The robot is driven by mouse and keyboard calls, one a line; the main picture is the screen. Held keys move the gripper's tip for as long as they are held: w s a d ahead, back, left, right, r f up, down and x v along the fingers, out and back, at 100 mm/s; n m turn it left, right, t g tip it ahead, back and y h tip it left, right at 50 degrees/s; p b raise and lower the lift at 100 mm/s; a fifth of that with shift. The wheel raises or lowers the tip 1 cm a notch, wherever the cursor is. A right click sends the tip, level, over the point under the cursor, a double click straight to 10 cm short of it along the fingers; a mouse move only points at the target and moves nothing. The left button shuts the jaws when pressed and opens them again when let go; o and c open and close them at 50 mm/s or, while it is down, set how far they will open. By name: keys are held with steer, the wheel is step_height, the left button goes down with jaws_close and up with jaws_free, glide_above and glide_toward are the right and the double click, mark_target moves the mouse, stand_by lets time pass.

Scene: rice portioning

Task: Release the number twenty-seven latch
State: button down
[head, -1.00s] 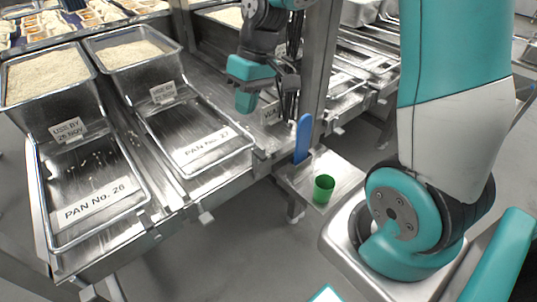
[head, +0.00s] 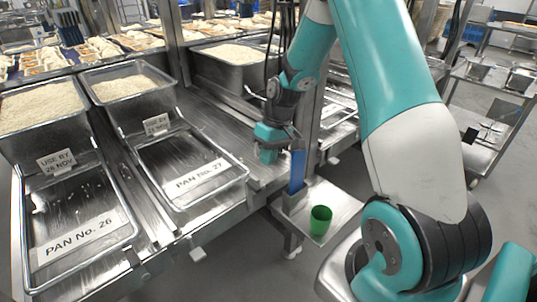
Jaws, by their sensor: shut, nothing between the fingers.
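The pan labelled "PAN No. 27" (head: 215,192) lies in the metal rack at centre left, empty in front. A rice-filled container (head: 128,88) with a "USE BY 25 NOV" tag stands behind it. A small pale tab (head: 198,254) sticks out from the rack's front edge below this pan; it may be the latch, but I cannot tell. My gripper (head: 268,156) is shut and empty, to the right of pan 27 and above the rack's right end, close to the upright blue paddle (head: 297,172). Its fingertips are small and partly unclear.
A green cup (head: 320,220) stands on a small metal shelf (head: 345,205) beside the blue paddle. Pan No. 26 (head: 75,262) lies at the left. A metal post (head: 308,120) rises just right of my gripper. The floor in front of the rack is clear.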

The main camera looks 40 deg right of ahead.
steer(key=x, duration=0.6)
steer(key=shift+f, duration=0.3)
steer(key=shift+a, duration=0.1)
